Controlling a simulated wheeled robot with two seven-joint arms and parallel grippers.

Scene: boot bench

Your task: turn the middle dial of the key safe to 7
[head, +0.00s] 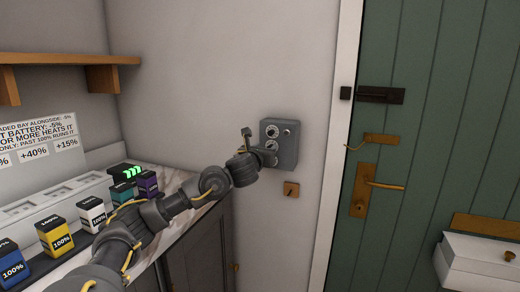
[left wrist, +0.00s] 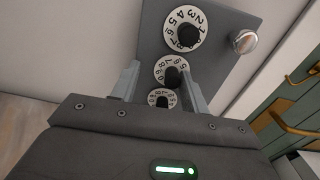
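The grey key safe (head: 289,152) is on the wall beside the door frame. In the left wrist view its plate (left wrist: 232,32) carries three white dials with black knobs in a row and a silver knob. The middle dial (left wrist: 161,67) lies between the other two. My left gripper (head: 266,157) is at the safe's front and hides its lower part. In the left wrist view my left gripper (left wrist: 162,82) is open, its fingers on either side of the middle and lower dials. I cannot tell whether they touch a knob. The small digits are hard to read. My right gripper is not in view.
A silver round knob (left wrist: 244,41) sits beside the upper dial (left wrist: 174,22). A small brass plate (head: 291,189) is on the wall below the safe. The green door (head: 430,120) with brass handle is to the right. Several coloured batteries stand on the bench at left.

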